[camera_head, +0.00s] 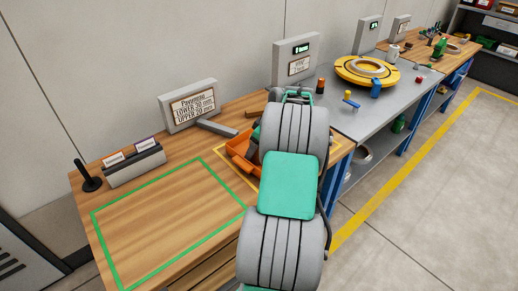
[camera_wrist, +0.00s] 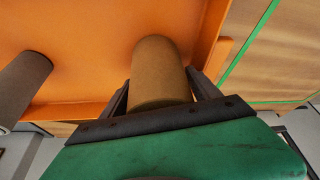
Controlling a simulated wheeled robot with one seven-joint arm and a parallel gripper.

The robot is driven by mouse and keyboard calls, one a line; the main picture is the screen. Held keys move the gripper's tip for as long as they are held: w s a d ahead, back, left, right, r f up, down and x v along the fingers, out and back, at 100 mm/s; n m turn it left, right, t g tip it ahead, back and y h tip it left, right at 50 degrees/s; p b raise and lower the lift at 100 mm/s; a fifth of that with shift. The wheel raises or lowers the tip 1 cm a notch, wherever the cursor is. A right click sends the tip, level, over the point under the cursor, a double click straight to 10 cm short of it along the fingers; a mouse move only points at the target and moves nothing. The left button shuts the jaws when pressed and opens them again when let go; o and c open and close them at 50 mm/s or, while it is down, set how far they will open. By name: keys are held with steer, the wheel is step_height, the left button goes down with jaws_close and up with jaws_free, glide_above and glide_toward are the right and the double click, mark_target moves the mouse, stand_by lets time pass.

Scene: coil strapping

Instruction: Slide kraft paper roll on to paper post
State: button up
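The kraft paper roll (camera_wrist: 160,72) is a plain brown cylinder in the wrist view. My gripper (camera_wrist: 160,85) has a dark finger flush against each side of it, with no clear gap, so it looks shut on the roll. The orange tray (camera_wrist: 90,60) fills the background behind the roll; I cannot tell whether the roll touches it. In the head view my arm hides my gripper and the roll. A black post on a round base (camera_head: 88,176) stands at the left end of the wooden table; I take it to be the paper post.
A dark grey cylinder (camera_wrist: 22,88) is left of the roll. The orange tray (camera_head: 238,150) shows beside my arm. A green-outlined table area (camera_head: 165,222) is empty. A label holder (camera_head: 135,166) stands by the post, and a sign (camera_head: 190,106) behind. A yellow turntable (camera_head: 366,70) is farther right.

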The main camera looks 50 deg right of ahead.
steer(key=c, duration=1.2)
steer(key=shift+c, duration=0.5)
steer(key=shift+r, duration=0.15)
steer(key=shift+r, duration=0.25)
step_height(320, 180, up, 3)
steer(key=shift+f, duration=0.15)
steer(key=s+a+r, duration=0.1)
steer(key=s+r, duration=0.8)
steer(key=s, duration=0.5)
steer(key=shift+a+r, duration=0.25)
steer(key=shift+r, duration=0.05)
